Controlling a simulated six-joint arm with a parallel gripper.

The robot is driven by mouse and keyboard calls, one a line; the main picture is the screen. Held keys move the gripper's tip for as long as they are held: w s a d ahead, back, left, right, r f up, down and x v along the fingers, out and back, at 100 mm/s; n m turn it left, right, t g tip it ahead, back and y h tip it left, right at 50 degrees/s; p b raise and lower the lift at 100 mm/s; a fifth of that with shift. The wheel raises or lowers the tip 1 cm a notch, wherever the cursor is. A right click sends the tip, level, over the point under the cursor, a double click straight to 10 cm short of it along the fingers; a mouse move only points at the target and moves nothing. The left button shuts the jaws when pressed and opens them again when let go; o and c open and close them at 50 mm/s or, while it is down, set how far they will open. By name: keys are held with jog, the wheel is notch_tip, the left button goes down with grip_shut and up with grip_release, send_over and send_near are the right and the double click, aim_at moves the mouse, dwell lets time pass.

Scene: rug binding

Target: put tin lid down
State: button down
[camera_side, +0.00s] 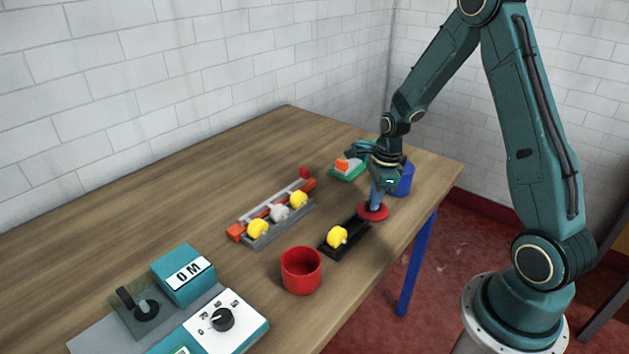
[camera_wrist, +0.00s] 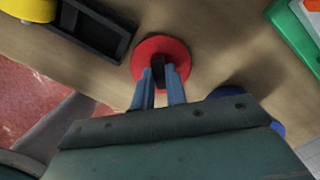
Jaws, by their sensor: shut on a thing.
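The tin lid is a round red disc (camera_side: 373,213) with a dark knob, also in the wrist view (camera_wrist: 161,45). My gripper (camera_side: 374,204) is shut on the knob, its two blue-grey fingers (camera_wrist: 159,76) on either side of it. The lid lies flat, just past the far end of the black tray, at or close above the wooden table. I cannot tell whether it touches the table.
The black tray (camera_side: 327,248) holds a yellow spool (camera_side: 337,236). A red cup (camera_side: 301,271) stands nearer. A blue container (camera_side: 405,180) is behind my gripper, beside a green tray (camera_side: 345,174). A grey rack (camera_side: 262,241) holds several spools. The table's right edge is close.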

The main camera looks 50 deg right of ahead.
jog(key=shift+f, duration=0.1)
jog(key=c, duration=1.4)
grip_release()
jog(key=shift+c, duration=0.2)
notch_tip(320, 180, up, 12)
jog(key=s+d, duration=0.1)
